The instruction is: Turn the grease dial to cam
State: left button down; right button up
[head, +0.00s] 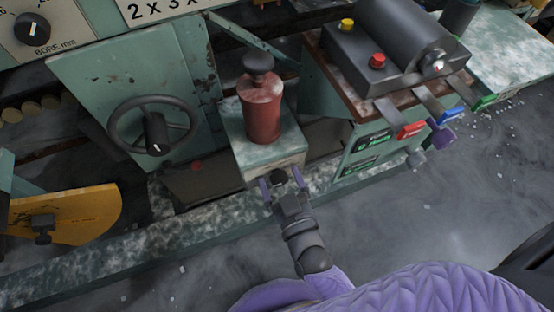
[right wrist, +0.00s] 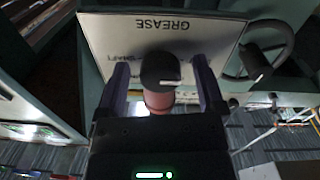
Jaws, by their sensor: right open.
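The grease dial (head: 278,177) is a small black knob on the front face of a pale green box with a red cylinder on top. In the right wrist view the dial (right wrist: 160,68) sits on a white plate (right wrist: 110,25) that reads GREASE upside down. A pale pointer mark lies on the knob's lower right there. Smaller lettering behind the knob is partly hidden, so I cannot read the positions fully. My right gripper (head: 281,182) is open, with one purple finger on each side of the dial; in the wrist view gaps show between fingers and knob. My left gripper is out of view.
The red cylinder (head: 262,112) with a black top stands on the box. A handwheel (head: 152,128) is to the left. A console (head: 375,90) with yellow and red buttons and coloured levers (head: 410,130) is to the right. The floor in front is open.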

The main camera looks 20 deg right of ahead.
jog(key=shift+s, duration=0.15)
grip_shut()
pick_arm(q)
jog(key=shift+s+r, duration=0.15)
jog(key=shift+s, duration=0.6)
